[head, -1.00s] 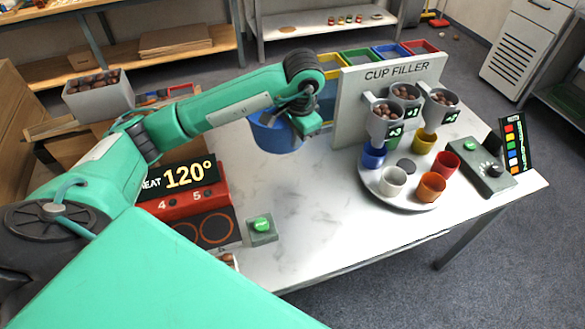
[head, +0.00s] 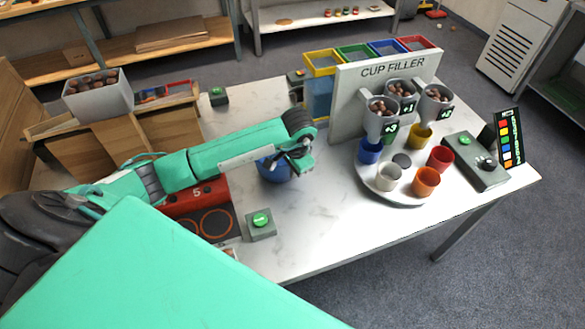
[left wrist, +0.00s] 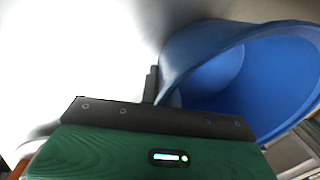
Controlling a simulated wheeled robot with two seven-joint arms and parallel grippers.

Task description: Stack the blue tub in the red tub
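The blue tub (head: 268,174) is over the white table, partly hidden behind my left gripper (head: 301,157). In the left wrist view the round, open blue tub (left wrist: 195,72) is tilted at the right. A dark finger (left wrist: 152,86) meets its rim, and the gripper appears shut on the tub's wall; the other fingertip is hidden. A red open bin (head: 417,43) stands in the coloured row behind the cup filler board. My right gripper is not in view.
The cup filler board (head: 392,70) stands right of my left gripper, with a round tray of coloured cups (head: 400,196) before it. A green-button box (head: 260,223) and red heater (head: 200,195) are near. Clear table lies between the button box and tray.

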